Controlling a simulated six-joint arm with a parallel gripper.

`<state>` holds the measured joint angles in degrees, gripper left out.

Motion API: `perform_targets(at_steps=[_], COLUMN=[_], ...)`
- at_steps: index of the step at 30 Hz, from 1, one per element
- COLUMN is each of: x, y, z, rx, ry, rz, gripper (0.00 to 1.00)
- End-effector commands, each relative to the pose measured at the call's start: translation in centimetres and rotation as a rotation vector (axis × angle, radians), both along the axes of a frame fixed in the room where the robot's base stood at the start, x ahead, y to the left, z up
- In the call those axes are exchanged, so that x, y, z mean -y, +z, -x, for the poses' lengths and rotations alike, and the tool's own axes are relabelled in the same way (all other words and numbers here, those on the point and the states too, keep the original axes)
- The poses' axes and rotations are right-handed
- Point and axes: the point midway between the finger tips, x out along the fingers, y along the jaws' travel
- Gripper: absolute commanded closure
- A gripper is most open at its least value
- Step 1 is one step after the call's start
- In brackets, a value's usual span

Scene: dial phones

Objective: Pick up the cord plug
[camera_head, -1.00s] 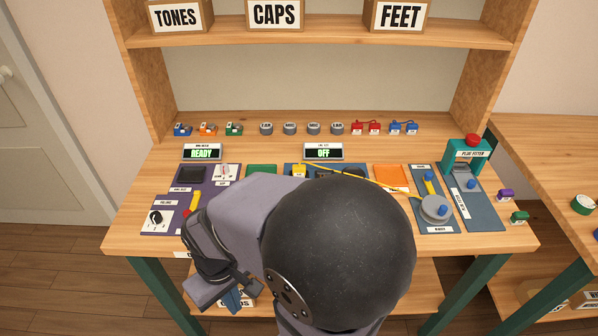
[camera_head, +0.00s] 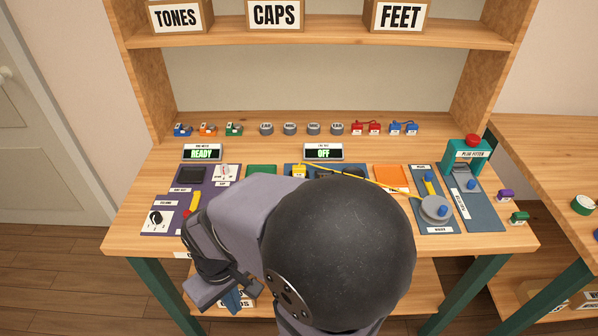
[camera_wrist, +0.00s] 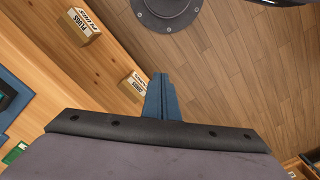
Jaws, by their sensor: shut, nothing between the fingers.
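My gripper (camera_wrist: 161,97) shows in the wrist view as blue fingers closed together and empty. In the head view its blue fingers (camera_head: 233,299) are low in front of the bench's front edge, partly hidden by my arm. I cannot tell for sure which piece is the cord plug. A yellow cord (camera_head: 375,182) runs from a yellow block (camera_head: 299,171) to a grey winder disc (camera_head: 435,209) on the right. A small purple piece (camera_head: 505,195) and a green piece (camera_head: 519,218) sit by the bench's right edge. My gripper is well apart from all of these.
A teal plug fitter (camera_head: 467,154) with a red top stands at the back right. A row of small coloured parts (camera_head: 290,128) lines the back. Displays read READY (camera_head: 202,152) and OFF (camera_head: 323,152). My arm hides the bench's front middle. Labelled boxes (camera_wrist: 83,27) are on a lower shelf.

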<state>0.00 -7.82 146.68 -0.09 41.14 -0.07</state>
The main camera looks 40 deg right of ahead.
Motion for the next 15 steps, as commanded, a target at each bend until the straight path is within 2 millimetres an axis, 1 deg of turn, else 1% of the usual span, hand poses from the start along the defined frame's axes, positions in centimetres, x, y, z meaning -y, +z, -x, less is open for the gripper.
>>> perform_targets(at_steps=[4,5,6,8,9,10,11,15], x=[0.00,0.00,0.00,0.00,0.00,0.00,0.00,0.00], y=[0.00,0.00,0.00,0.00,0.00,0.00,0.00,0.00], z=[0.00,0.00,0.00,0.00,0.00,0.00,0.00,0.00], rx=[0.000,0.000,0.000,0.000,0.000,0.000,0.000,0.000], ry=[0.000,0.000,0.000,0.000,0.000,0.000,0.000,0.000], rz=[0.000,0.000,0.000,0.000,0.000,0.000,0.000,0.000], gripper=[1.00,0.93,0.83,0.69,0.59,0.52,0.48,0.48])
